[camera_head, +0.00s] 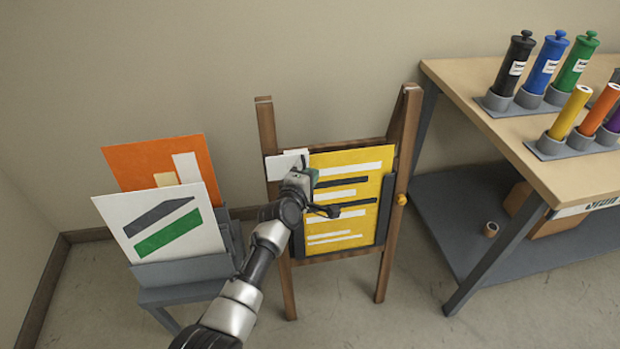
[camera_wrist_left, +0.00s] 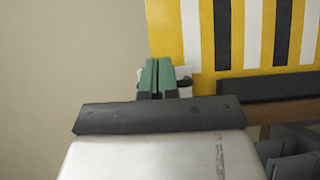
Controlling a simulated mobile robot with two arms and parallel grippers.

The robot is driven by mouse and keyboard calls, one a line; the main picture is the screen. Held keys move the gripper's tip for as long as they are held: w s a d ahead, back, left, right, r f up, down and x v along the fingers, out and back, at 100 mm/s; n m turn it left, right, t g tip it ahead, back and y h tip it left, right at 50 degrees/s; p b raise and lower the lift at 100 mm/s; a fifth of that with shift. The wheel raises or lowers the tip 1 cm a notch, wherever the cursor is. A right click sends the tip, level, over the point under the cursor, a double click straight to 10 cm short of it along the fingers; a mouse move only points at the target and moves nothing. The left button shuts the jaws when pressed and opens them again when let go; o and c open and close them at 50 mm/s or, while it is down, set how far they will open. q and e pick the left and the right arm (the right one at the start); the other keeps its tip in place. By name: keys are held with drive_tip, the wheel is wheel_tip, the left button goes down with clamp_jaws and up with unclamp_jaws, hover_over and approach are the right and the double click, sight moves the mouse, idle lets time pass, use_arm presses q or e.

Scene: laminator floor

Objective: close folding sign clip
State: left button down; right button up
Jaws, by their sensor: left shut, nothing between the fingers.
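The folding sign is a wooden A-frame (camera_head: 390,240) standing upright with a yellow poster (camera_head: 340,190) striped in black and white. The poster fills much of the left wrist view (camera_wrist_left: 237,38). A white plate (camera_head: 277,166) shows at the sign's upper left, partly behind my gripper. In the wrist view a small white piece with a dark part (camera_wrist_left: 184,80) sits beside my fingertips; I cannot tell if it is the clip or whether they touch. My left gripper (camera_head: 314,180) is shut and empty in front of the poster's left side, its green fingers together (camera_wrist_left: 161,76). My right gripper is out of view.
A grey rack (camera_head: 185,270) with orange and white boards stands left of the sign. A workbench (camera_head: 500,125) with coloured tubes in holders stands right, with a lower shelf (camera_head: 440,215). A yellow knob (camera_head: 402,199) is on the sign's right leg. Floor in front is clear.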

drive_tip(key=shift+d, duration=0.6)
